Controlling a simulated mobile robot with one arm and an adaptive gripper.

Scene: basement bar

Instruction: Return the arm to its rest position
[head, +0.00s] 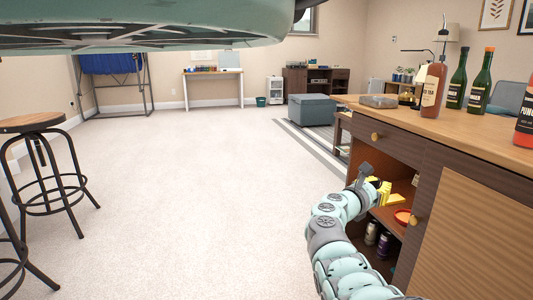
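My arm (329,232) reaches up from the bottom right of the head view, with pale green links and grey joints. It bends toward the open cabinet (397,165) under the wooden counter. My gripper (366,172) is small and dark at the cabinet opening, and its fingers are too small to tell open from shut. A yellow item (391,198) shows right behind the gripper, apparently on the cabinet shelf. I cannot tell whether the gripper touches it.
Several bottles (456,78) and a grey box (379,101) stand on the counter (470,133). Bar stools (38,123) stand at left. The carpet (190,200) between is clear.

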